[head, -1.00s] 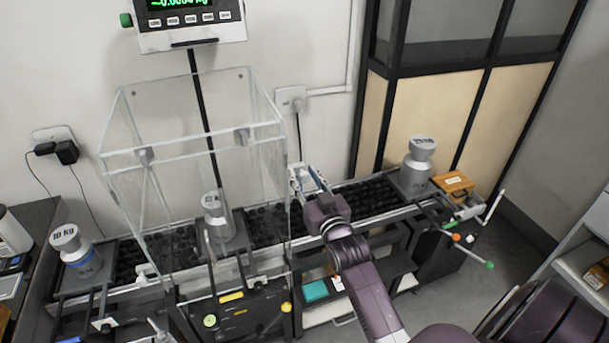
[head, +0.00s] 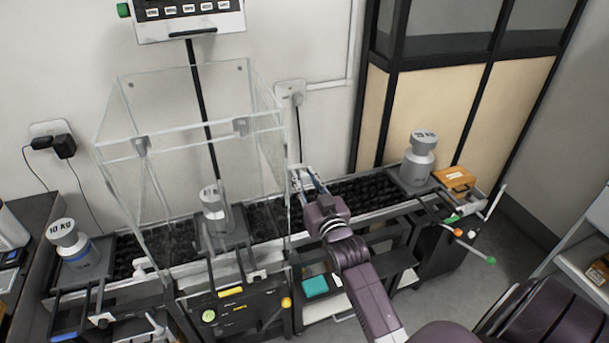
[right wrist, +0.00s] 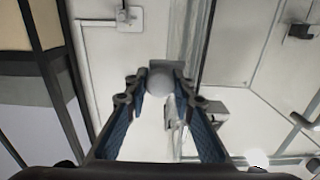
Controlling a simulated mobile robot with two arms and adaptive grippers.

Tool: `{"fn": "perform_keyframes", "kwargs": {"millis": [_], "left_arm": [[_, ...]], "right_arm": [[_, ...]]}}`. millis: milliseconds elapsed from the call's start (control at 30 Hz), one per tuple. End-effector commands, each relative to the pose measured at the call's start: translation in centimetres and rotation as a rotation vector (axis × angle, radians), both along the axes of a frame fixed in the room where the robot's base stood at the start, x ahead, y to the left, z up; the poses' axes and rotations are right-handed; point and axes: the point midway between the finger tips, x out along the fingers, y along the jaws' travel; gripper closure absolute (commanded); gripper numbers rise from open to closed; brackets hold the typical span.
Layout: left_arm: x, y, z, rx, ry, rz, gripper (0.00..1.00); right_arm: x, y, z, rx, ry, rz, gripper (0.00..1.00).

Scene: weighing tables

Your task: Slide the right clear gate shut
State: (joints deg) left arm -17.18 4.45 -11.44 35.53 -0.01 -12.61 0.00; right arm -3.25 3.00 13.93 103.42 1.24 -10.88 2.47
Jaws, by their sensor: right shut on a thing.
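The clear box (head: 118,165) stands over the middle of the conveyor. Its right clear gate (head: 272,160) is a thin see-through pane; I cannot tell how far open it is. My right gripper (head: 308,180) is just right of the box, above the conveyor. In the right wrist view its two blue-padded fingers (right wrist: 157,98) flank a pale round knob (right wrist: 159,82) on a small bracket, and the gripper is shut on this knob. A clear edge (right wrist: 200,45) runs beside the knob. My left gripper is not in view.
A metal weight (head: 213,205) stands inside the box. A 10 kg weight (head: 67,243) is at the left and another weight (head: 418,160) at the right, by an orange box (head: 455,179). A scale display (head: 190,25) hangs behind. Rollers (head: 350,191) between gripper and right weight are clear.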

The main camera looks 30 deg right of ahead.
Motion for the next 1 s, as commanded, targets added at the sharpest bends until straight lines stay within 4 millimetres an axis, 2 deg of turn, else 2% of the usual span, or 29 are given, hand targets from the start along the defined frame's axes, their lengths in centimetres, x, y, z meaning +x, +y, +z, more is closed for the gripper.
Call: {"fn": "perform_keyframes", "kwargs": {"millis": [33, 300, 500, 700, 833, 1000], "left_arm": [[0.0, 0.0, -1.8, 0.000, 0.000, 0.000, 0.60], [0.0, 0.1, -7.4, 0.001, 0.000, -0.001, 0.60], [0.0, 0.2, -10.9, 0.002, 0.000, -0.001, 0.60], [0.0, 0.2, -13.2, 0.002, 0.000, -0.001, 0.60], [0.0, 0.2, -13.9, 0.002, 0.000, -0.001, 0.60], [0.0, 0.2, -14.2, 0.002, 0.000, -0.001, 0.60]], "right_arm": [[0.0, 0.0, -2.5, 0.002, 0.005, 0.000, 1.00], [0.0, 0.0, -11.1, 0.002, 0.006, 0.001, 1.00], [0.0, 0.1, -16.6, 0.003, 0.007, 0.001, 1.00], [0.0, 0.1, -20.2, 0.003, 0.007, 0.001, 1.00], [0.0, 0.1, -21.4, 0.003, 0.007, 0.001, 1.00], [0.0, 0.1, -22.0, 0.002, 0.007, 0.001, 1.00]]}}
